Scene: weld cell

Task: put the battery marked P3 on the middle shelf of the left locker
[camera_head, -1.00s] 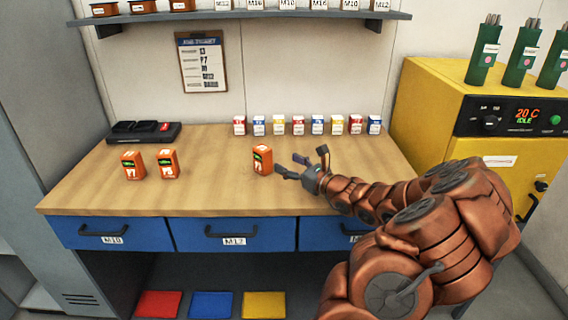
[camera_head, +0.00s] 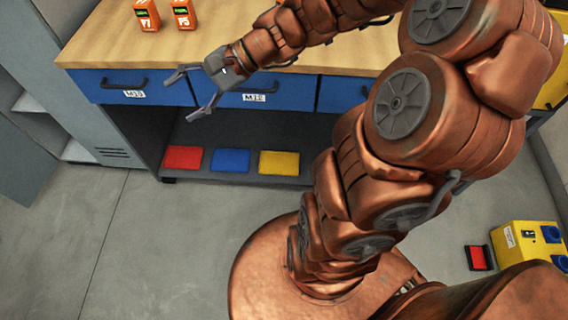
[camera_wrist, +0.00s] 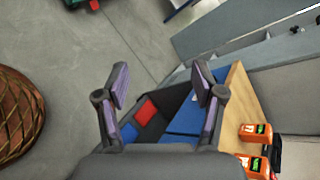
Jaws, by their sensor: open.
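Two orange batteries stand on the wooden bench at the top of the head view, a left one (camera_head: 147,14) and a right one (camera_head: 182,13). Their marks are too small to read surely. Two orange batteries also show at the right edge of the wrist view, the upper one (camera_wrist: 256,134) clearest. My gripper (camera_head: 186,95) is open and empty, in front of the blue drawers; the wrist view shows nothing between its fingers (camera_wrist: 160,82).
The bench (camera_head: 100,45) has blue drawers (camera_head: 170,90) below its top. Red (camera_head: 183,158), blue (camera_head: 230,160) and yellow (camera_head: 279,163) pads lie on the low shelf. A yellow box (camera_head: 527,240) stands at the lower right. Floor at the lower left is clear.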

